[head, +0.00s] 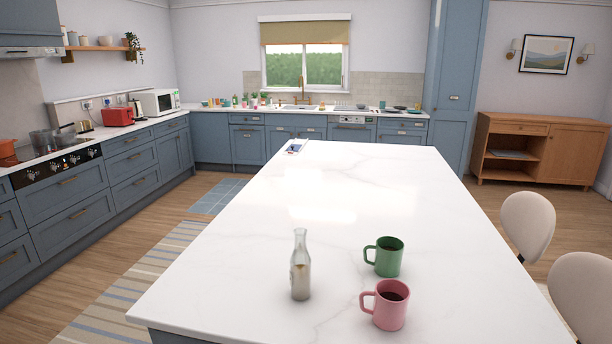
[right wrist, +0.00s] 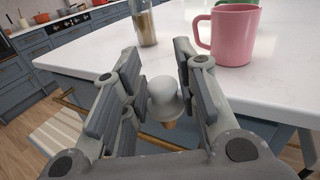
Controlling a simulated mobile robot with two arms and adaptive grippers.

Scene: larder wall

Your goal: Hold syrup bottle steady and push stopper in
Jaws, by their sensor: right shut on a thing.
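The syrup bottle (head: 300,268) is clear glass with a narrow neck and some brownish content low inside. It stands upright and open-topped near the front of the white island; its lower part also shows in the right wrist view (right wrist: 147,28). My right gripper (right wrist: 157,62) is shut on the stopper (right wrist: 163,98), a pale rounded knob with a cork-coloured end. The stopper is held apart from the bottle, in front of the island's near edge in that view. The right gripper is not in the head view. My left gripper is in neither view.
A pink mug (head: 386,306) and a green mug (head: 387,257), with dark contents, stand right of the bottle on the island top (head: 300,190). A small dark-screened item (head: 295,146) lies at its far end. The island's middle is clear. Two pale chairs (head: 527,222) stand at right.

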